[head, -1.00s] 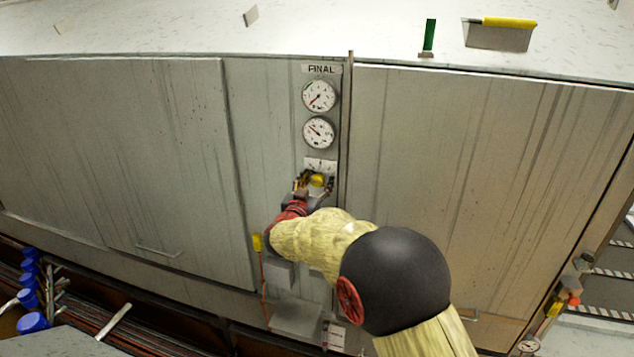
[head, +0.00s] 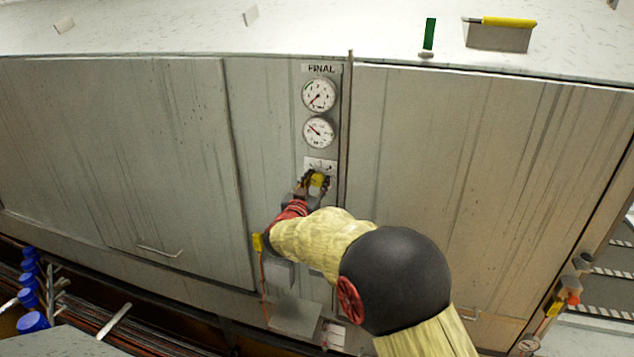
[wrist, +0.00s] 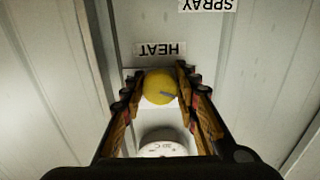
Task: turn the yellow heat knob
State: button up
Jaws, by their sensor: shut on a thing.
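The yellow heat knob (head: 317,180) sits on the grey panel below two round gauges and a small white dial plate (head: 320,166). In the wrist view the yellow knob (wrist: 160,87) is between the two fingers, with the HEAT label (wrist: 160,49) upside down beyond it. My gripper (head: 314,182) is shut on the knob, one finger on each side. In the wrist view my gripper (wrist: 159,90) shows both fingers; part of the dial plate is hidden behind the knob and fingers.
Two gauges (head: 319,114) and the FINAL label (head: 321,69) are above the knob. A thin vertical rod (head: 348,130) runs close on the right. A yellow-handled box (head: 498,36) stands on top. Blue-capped parts (head: 32,285) are at lower left. The flat panels on both sides are clear.

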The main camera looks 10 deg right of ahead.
jog(key=shift+m+b, duration=0.3)
jog(key=shift+b, duration=0.05)
jog(key=m+b, duration=0.3)
jog(key=b, duration=0.1)
jog(key=shift+f, duration=0.2)
jog(key=m+b, duration=0.4)
jog(key=m, duration=0.1)
jog(key=m+b, duration=0.5)
jog(key=shift+a+r, duration=0.1)
jog(key=shift+w+r+m+b, duration=0.1)
jog(key=shift+m+b, duration=1.7)
jog(key=shift+m, duration=0.2)
jog(key=o, duration=1.2)
jog(key=shift+r, duration=0.1)
jog(key=shift+c, duration=0.2)
